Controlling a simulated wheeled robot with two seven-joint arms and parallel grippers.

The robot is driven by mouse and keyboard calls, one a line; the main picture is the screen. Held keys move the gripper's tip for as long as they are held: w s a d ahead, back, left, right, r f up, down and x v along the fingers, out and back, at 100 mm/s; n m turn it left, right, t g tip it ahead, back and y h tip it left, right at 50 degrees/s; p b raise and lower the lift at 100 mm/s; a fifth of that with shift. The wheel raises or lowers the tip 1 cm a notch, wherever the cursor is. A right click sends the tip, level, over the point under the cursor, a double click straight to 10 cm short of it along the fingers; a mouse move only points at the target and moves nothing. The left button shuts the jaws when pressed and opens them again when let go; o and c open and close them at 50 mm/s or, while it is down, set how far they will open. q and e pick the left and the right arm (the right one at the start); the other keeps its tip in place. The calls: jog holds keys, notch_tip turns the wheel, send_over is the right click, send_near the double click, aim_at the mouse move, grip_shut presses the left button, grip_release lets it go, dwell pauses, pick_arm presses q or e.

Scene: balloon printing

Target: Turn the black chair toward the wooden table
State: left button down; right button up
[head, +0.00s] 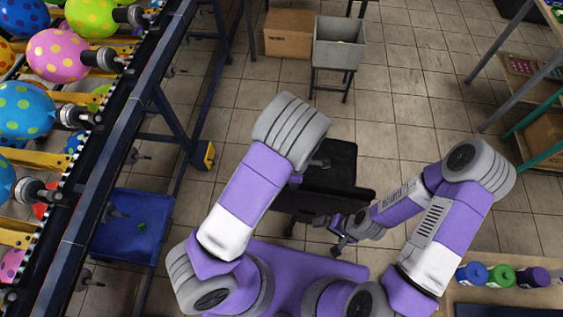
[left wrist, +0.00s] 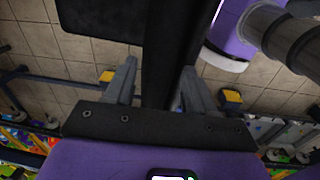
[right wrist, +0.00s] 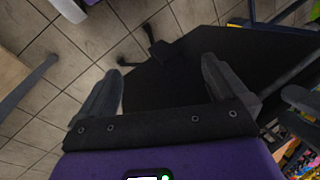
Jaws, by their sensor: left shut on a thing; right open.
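The black chair (head: 335,160) stands on the tiled floor in front of me, partly hidden by my arms in the head view. My left gripper (left wrist: 158,90) is shut on a black bar-like part of the chair (left wrist: 168,55) that runs between its fingers; in the head view my left arm mostly hides this grip. My right gripper (head: 330,233) is open at the chair's near side. In the right wrist view the dark chair (right wrist: 170,75) lies beyond and between the spread fingers. A wooden table edge (head: 535,262) with bottles is at the lower right.
A conveyor frame (head: 150,75) with balloons runs along the left, with a blue bin (head: 130,228) beneath. A cardboard box (head: 289,35) and grey bin (head: 338,45) stand at the back. Wooden shelving (head: 515,85) is at the upper right.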

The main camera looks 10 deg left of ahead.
aim_at(306, 182)
pick_arm(q)
jog(key=shift+n, duration=0.9)
jog(key=shift+s+d+p, duration=0.15)
jog(key=shift+d+p, duration=0.3)
jog(key=shift+d, duration=0.6)
jog(key=shift+s+d+p, duration=0.15)
jog(key=shift+d+p, duration=0.3)
jog(key=shift+d, duration=0.6)
jog(key=shift+c, duration=1.9)
grip_release()
jog(key=r, duration=0.5)
jog(key=r+p, duration=0.1)
jog(key=r, duration=0.1)
jog(key=shift+s+r, duration=0.3)
jog(key=shift+f, duration=0.1)
